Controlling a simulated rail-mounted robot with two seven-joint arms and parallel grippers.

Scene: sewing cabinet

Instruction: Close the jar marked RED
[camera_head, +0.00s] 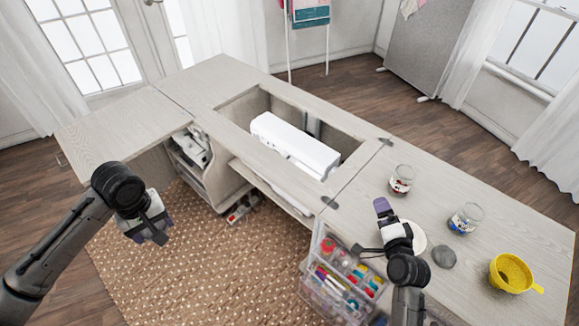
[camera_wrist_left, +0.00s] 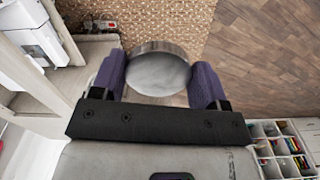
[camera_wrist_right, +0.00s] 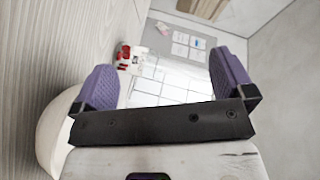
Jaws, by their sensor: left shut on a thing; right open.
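A glass jar with a reddish label or contents (camera_head: 401,181) stands open on the cabinet's right wing; it also shows between the right fingers in the right wrist view (camera_wrist_right: 128,58). A second open jar (camera_head: 466,219), with blue in it, stands nearer. No label text is readable. My left gripper (camera_head: 153,230) is shut on a round grey lid (camera_wrist_left: 158,72), held above the carpet, far left of the jars. A similar grey disc (camera_head: 444,257) lies on the wing. My right gripper (camera_head: 372,228) is open and empty, left of the jars.
A white round dish (camera_head: 412,238) lies beside my right gripper, partly hidden. A yellow bowl (camera_head: 511,272) stands at the right. A clear drawer organiser (camera_head: 335,285) stands below the wing's left edge. A white machine (camera_head: 294,146) sits in the cabinet's recess.

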